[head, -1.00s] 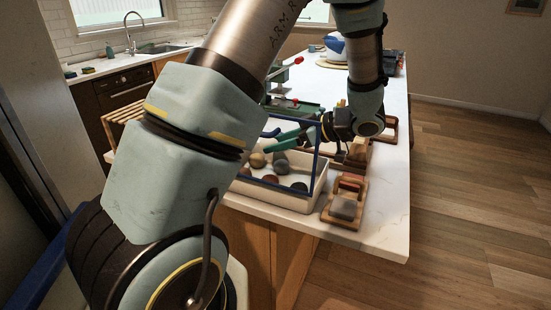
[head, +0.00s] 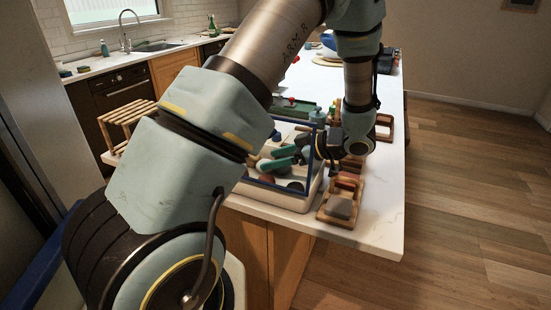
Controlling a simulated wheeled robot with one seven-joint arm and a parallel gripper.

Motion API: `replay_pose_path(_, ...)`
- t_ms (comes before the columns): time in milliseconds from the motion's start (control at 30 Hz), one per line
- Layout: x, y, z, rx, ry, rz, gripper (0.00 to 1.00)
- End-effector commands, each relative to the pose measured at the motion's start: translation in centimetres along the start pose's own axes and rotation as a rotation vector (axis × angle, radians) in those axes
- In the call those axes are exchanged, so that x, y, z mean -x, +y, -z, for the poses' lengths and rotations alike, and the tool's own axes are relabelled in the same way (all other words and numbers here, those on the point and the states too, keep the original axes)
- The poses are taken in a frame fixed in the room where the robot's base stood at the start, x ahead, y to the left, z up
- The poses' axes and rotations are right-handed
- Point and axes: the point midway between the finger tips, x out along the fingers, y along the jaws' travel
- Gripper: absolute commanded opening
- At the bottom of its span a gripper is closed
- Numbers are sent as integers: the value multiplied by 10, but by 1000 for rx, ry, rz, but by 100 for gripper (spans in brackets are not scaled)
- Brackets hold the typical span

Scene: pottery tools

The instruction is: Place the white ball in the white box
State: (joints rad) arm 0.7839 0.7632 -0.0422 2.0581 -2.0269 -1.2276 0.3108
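The white box (head: 284,199) stands on the near end of the counter, with a blue frame above its rim. It holds several balls; a reddish one (head: 266,178) and a dark one (head: 295,186) show. I cannot pick out a white ball. My gripper (head: 268,159) reaches into the box area from the right, its two teal fingers pointing left and visibly apart. I see nothing clearly held between them. My own arm hides the left part of the box.
A wooden tool holder with a grey block (head: 340,207) stands right of the box near the counter edge. More wooden pieces (head: 384,127) stand behind. A slatted wooden rack (head: 127,122) is at the left. The counter's right strip (head: 385,205) is clear.

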Motion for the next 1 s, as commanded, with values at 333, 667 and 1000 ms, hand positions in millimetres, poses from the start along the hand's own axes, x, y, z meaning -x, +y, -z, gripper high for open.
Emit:
replay_pose_path(333,32,1,-3,3,-2,-4,73)
replay_pose_path(667,98,1,-2,2,-2,-3,73)
replay_pose_path(1000,121,0,0,0,0,0,73)
